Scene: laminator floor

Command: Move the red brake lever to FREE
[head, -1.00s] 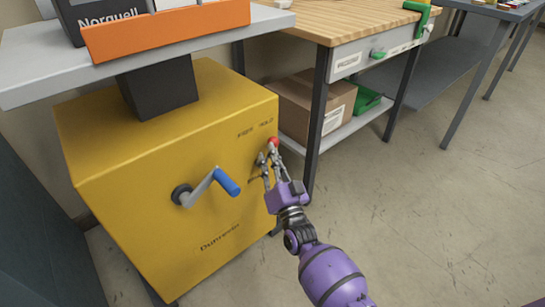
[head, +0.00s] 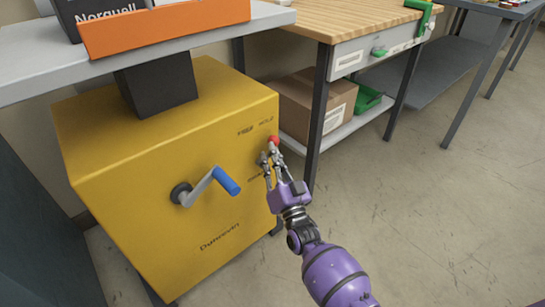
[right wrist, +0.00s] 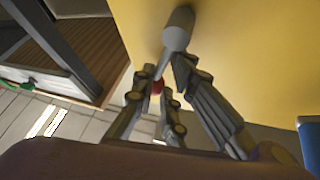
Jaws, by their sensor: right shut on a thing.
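The brake lever's red knob (head: 274,140) shows at the right side of the yellow machine's front face, just below the right-hand printed label. The red also shows between the fingers in the right wrist view (right wrist: 157,87), with a grey rounded metal part (right wrist: 178,32) against the yellow panel beyond them. My right gripper (head: 271,155) is shut on the lever, its fingers just below the knob and hiding most of the lever's arm. My left gripper is not in view.
The yellow machine (head: 150,230) has a crank with a blue handle (head: 227,181) left of my right gripper. A workbench (head: 345,62) stands to the right, with a cardboard box (head: 310,105) on its lower shelf. The floor (head: 430,220) at right is clear.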

